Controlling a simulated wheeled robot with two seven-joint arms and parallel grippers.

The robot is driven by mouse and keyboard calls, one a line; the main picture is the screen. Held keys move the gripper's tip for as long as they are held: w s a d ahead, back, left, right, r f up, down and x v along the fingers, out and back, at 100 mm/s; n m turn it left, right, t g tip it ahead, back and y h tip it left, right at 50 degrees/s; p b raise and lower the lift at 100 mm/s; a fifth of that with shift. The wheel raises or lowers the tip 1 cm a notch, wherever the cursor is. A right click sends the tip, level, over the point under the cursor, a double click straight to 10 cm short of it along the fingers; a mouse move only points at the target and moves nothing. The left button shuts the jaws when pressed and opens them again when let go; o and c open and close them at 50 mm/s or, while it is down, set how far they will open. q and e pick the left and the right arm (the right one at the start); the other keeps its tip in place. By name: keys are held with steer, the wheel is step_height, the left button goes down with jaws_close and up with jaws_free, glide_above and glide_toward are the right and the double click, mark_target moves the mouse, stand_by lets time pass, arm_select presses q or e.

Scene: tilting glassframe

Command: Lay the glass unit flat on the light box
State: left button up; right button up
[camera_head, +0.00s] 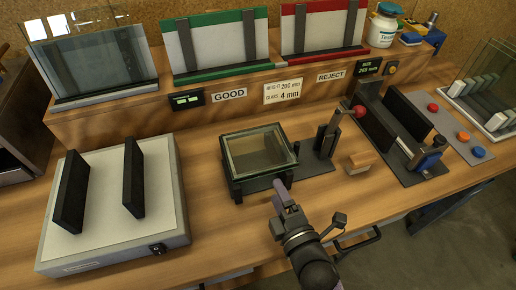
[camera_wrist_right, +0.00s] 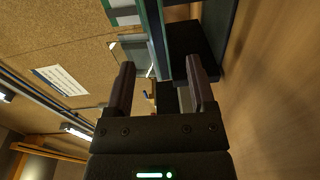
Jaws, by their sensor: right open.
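The glass unit (camera_head: 262,150), a square pane with a dark frame edge, lies roughly level on a low black stand (camera_head: 237,190) in the middle of the bench. The light box (camera_head: 110,235), grey with a pale top and two upright black pads, stands at the left; no glass lies on it. My right gripper (camera_head: 285,192) is open just in front of the unit's near right corner. In the right wrist view my gripper (camera_wrist_right: 160,78) has its fingers apart, with a greenish edge, probably the unit's, beyond them. Contact cannot be told. My left gripper is out of view.
A black-plated fixture (camera_head: 405,125) is farther right. A raised shelf with GOOD (camera_head: 229,95) and REJECT racks runs behind. Bare bench lies between light box and stand.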

mark_target(259, 158)
steer(key=shift+n+y, duration=0.3)
steer(key=shift+n, duration=0.1)
steer(key=b+x, duration=0.2)
steer(key=x, duration=0.8)
steer(key=shift+a, duration=0.15)
jaws_close()
stand_by(0.5)
